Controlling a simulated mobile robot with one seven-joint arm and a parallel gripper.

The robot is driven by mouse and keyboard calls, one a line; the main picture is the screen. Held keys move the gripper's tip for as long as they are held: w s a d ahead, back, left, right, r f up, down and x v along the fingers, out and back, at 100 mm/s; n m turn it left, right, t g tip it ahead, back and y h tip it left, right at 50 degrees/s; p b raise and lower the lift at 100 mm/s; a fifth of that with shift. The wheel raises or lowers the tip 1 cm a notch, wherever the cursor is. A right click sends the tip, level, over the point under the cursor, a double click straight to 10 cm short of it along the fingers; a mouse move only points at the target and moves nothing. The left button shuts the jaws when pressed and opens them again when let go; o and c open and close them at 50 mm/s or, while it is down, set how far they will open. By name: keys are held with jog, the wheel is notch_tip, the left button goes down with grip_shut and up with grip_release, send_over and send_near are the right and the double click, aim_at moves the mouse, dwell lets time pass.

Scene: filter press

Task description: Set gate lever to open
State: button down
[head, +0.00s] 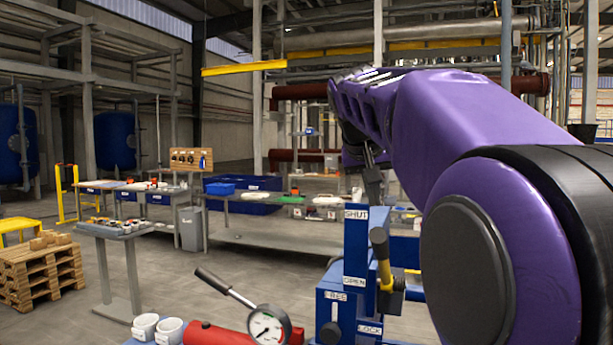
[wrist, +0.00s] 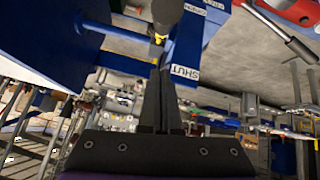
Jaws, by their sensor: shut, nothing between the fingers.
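The gate lever (head: 384,262) has a yellow shaft and a dark grip. It stands up, leaning slightly left, on the blue press housing beside the SHUT label (head: 355,213) and the lower OPEN label (head: 354,282). Its grip is nearer SHUT in height. In the wrist view the lever's dark grip (wrist: 168,12) is at the top, just beyond my fingertips, and the SHUT label (wrist: 185,72) is right of them. My gripper (wrist: 160,70) is shut and empty. In the head view my gripper (head: 373,190) hangs just above the grip, partly behind my arm. I cannot tell whether they touch.
A FREE/LOCK knob (head: 330,332) sits low on the housing. A pressure gauge (head: 267,328) and red pump with a handle stand to its left, near white cups (head: 157,329). Benches with parts and a pallet (head: 40,272) are farther back. Floor between is clear.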

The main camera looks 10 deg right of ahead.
jog(key=shift+s+a+f+b, duration=0.1)
jog(key=shift+s+f+b, duration=0.1)
jog(key=shift+s+f, duration=0.3)
jog(key=shift+s+a+f+b, duration=0.1)
jog(key=shift+s+f+b, duration=0.05)
jog(key=shift+f, duration=0.55)
jog(key=shift+s+f+b, duration=0.2)
jog(key=shift+s+f, duration=0.15)
jog(key=shift+f, duration=0.25)
jog(key=shift+f, duration=0.1)
